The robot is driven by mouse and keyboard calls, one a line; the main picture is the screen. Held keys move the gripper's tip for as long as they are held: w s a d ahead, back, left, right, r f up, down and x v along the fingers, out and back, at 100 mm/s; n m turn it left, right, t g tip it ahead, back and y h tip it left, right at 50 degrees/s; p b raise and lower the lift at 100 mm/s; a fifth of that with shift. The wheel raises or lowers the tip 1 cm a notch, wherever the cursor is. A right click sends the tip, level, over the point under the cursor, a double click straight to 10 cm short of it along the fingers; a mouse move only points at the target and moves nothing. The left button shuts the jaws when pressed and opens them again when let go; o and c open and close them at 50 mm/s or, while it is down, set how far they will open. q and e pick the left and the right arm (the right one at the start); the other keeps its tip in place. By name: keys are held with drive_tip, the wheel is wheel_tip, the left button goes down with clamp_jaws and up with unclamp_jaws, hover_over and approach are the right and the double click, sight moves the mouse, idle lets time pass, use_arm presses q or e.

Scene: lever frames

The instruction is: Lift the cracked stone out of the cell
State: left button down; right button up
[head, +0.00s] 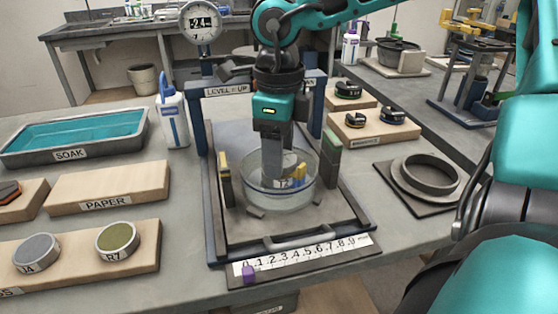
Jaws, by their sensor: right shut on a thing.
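The cell, a clear round glass cylinder (259,196), stands on the plate of the dark frame in the middle of the head view. My right gripper (279,172) comes straight down from above, with its fingers inside the cell's rim. It is shut on the stone (284,183), a grey piece with a small label, low in the cell. The fingers and glass hide much of the stone, and I cannot make out its crack. My left gripper is not in view.
A ruler strip (310,253) lies in front. A dark ring (430,173) sits on a plate at right.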

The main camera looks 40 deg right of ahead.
drive_tip(key=shift+r, duration=0.6)
drive_tip(key=shift+r+p, duration=0.35)
drive_tip(key=shift+p, duration=0.05)
drive_tip(key=shift+r+p, duration=1.6)
drive_tip(key=shift+r, duration=1.15)
